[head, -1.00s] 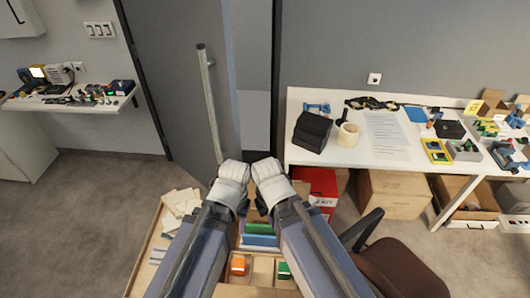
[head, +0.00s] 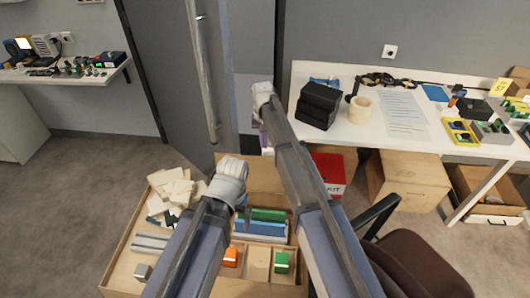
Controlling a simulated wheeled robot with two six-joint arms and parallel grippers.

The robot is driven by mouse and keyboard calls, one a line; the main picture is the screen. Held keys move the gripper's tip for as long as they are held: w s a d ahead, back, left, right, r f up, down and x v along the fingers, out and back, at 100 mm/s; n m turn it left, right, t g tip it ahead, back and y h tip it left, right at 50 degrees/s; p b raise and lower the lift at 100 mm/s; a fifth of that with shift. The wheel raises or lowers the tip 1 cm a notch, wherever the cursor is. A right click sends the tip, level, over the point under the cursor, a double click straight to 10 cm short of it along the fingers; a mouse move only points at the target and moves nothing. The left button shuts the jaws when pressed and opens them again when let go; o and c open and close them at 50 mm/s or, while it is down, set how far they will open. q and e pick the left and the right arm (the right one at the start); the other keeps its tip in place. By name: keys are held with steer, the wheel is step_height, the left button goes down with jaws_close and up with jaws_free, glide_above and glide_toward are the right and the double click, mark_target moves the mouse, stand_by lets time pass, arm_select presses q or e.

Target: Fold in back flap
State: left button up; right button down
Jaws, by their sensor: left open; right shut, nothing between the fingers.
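An open carton (head: 124,262) lies below me in the head view, with goods inside. A tan panel at its far side (head: 262,183), which looks like the back flap, stands up or leans outward; I cannot tell its exact angle. My arms cover part of it. My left gripper (head: 243,204) is open and empty, just in front of this panel's left part, above the carton. My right gripper (head: 265,143) is shut and empty, further away, beyond or above the panel's top edge. Whether either gripper touches the panel is unclear.
In the carton are pale flat pieces (head: 176,193), blue and green blocks (head: 262,228), an orange block (head: 231,257) and a green block (head: 282,263). A door with a long handle (head: 203,80) is ahead. A white table (head: 345,141) and an office chair (head: 415,265) are right.

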mark_target(265, 162)
steer(key=shift+m, duration=0.3)
steer(key=w+f+b, duration=0.1)
steer(key=f+b, duration=0.4)
steer(key=w+f+b, duration=0.1)
steer(key=f+b, duration=0.4)
steer(key=w+f+b, duration=0.2)
steer(key=f+b, duration=0.2)
steer(key=f, duration=0.2)
steer(key=shift+d+b, duration=0.4)
steer(key=s+a+r, duration=0.1)
steer(key=s+a, duration=0.1)
steer(key=s, duration=1)
arm_select(q)
step_height(265, 162, down, 26)
steer(key=b, duration=1)
arm_select(e)
steer(key=s+f, duration=0.2)
steer(key=f, duration=0.1)
steer(key=s+a+f, duration=0.1)
steer(key=s+f, duration=0.2)
steer(key=f, duration=0.1)
steer(key=s+a+f, duration=0.1)
steer(key=s+f, duration=0.1)
steer(key=f, duration=0.1)
steer(key=shift+s+f, duration=0.35)
arm_select(q)
step_height(265, 162, up, 12)
steer(key=p, duration=1.2)
arm_select(e)
step_height(265, 162, up, 12)
